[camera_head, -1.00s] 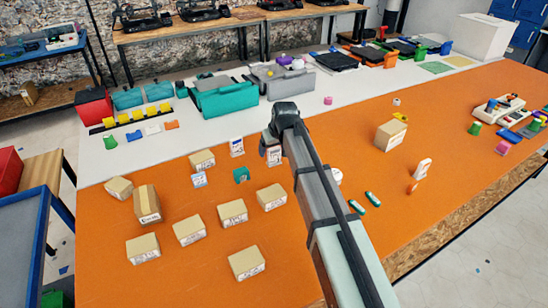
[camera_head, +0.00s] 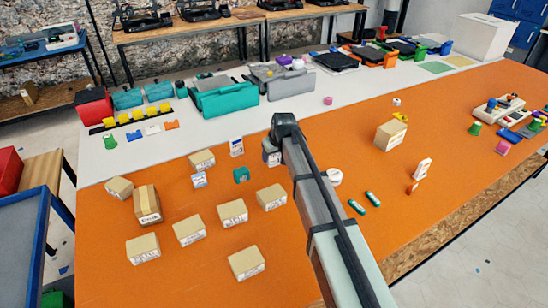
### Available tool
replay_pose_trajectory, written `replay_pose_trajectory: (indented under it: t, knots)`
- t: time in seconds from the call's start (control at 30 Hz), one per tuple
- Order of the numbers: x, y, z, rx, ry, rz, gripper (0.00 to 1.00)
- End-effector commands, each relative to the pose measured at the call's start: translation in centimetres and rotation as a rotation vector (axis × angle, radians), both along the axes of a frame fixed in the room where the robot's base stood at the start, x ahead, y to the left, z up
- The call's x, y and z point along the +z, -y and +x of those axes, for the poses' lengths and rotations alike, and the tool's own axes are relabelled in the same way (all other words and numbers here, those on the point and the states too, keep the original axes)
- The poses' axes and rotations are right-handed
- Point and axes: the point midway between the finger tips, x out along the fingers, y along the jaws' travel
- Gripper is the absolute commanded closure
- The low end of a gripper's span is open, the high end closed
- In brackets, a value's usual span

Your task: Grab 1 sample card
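Small white cards with printed faces stand on the orange table. One card (camera_head: 237,147) stands left of my gripper, and another card (camera_head: 199,180) stands nearer and further left. A third white card (camera_head: 273,159) shows just below the end of my arm, partly covered by it. My gripper (camera_head: 268,149) is at this third card, mostly hidden by my own wrist. I cannot tell whether its fingers are around the card or touching it, nor whether they are open. A white card-like piece (camera_head: 423,169) stands far to the right.
Several cardboard boxes (camera_head: 233,213) stand left of my arm, and one box (camera_head: 391,134) at right. A small teal piece (camera_head: 242,175) is near the cards. Two teal cylinders (camera_head: 373,198) and a white round item (camera_head: 334,177) lie right of my arm.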

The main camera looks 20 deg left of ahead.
Motion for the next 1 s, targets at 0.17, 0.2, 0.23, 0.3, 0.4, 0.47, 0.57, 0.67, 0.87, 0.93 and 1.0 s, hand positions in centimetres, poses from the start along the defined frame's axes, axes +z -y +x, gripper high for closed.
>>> replay_pose_trajectory:
  t: [0.17,0.2,0.23,0.3,0.4,0.47,0.57,0.67,0.87,0.93,1.0]
  knots:
    - [0.0,0.0,0.0,0.0,0.0,0.0,0.6]
    - [0.0,0.0,0.0,0.0,0.0,0.0,0.64]
    - [0.0,0.0,0.0,0.0,0.0,0.0,0.67]
    - [0.0,0.0,0.0,0.0,0.0,0.0,0.72]
    - [0.0,0.0,0.0,0.0,0.0,0.0,0.72]
    - [0.0,0.0,0.0,0.0,0.0,0.0,0.72]
    - [0.2,0.0,0.0,0.0,0.0,0.0,0.72]
    - [0.9,0.0,0.0,0.0,0.0,0.0,0.72]
    - [3.8,0.0,0.1,0.0,0.001,0.001,0.72]
    - [5.0,0.0,0.1,0.0,0.003,0.001,0.72]
    - [6.1,0.0,0.1,0.001,0.001,0.0,0.72]
